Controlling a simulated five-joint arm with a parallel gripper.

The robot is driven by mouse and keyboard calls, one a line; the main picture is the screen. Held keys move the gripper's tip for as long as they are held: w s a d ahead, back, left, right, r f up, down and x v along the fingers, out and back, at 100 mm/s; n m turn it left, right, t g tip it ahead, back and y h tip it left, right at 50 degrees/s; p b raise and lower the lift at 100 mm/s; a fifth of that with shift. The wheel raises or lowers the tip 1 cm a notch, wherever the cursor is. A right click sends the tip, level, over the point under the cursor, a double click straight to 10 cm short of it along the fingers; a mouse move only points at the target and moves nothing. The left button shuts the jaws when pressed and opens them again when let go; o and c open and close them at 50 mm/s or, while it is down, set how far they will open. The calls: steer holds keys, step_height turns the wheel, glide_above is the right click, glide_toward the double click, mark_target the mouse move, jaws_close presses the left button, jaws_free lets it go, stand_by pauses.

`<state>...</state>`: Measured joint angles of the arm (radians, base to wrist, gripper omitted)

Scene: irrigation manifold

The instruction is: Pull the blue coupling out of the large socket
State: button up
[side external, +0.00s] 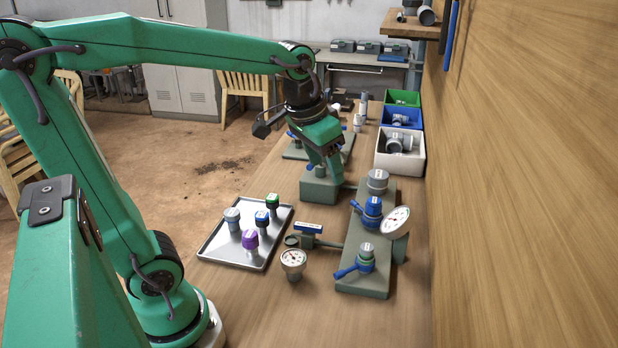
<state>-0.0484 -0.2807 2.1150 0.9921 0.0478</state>
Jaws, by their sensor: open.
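A blue coupling (372,207) stands upright on the long grey-green manifold block (352,284), between a grey cap and a fitting with a blue lever. I take this blue piece for the task's coupling; its seat is partly hidden, so I cannot tell how deep it sits in a socket. My gripper (327,169) is open and points down, farther back and left of the coupling. Its fingers are over a smaller grey-green block (319,191), close to a small grey fitting on it. I cannot tell whether they touch that fitting.
A metal tray (216,252) with several capped fittings lies left. A loose gauge (293,259) and a blue-handled valve (310,228) lie between tray and manifold. Another gauge (396,221) leans out beside the coupling. Bins (408,163) and a wooden wall (530,180) bound the right.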

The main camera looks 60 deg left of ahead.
steer(key=w+a+f+g, duration=0.1)
steer(key=w+f, duration=0.1)
steer(key=w, duration=0.4)
steer(key=w+a+f+g, duration=0.1)
steer(key=w+a+f, duration=0.1)
steer(key=w, duration=0.3)
steer(key=g, duration=0.2)
glide_above(374, 200)
step_height(374, 200, down, 8)
steer(key=shift+s+r, duration=0.1)
steer(key=shift+r, duration=0.15)
steer(key=shift+w+f, duration=0.25)
steer(key=shift+f, duration=0.1)
steer(key=shift+f, duration=0.1)
steer(key=shift+f, duration=3.8)
steer(key=c, duration=1.2)
steer(key=shift+o, duration=0.2)
steer(key=shift+r, duration=3.15)
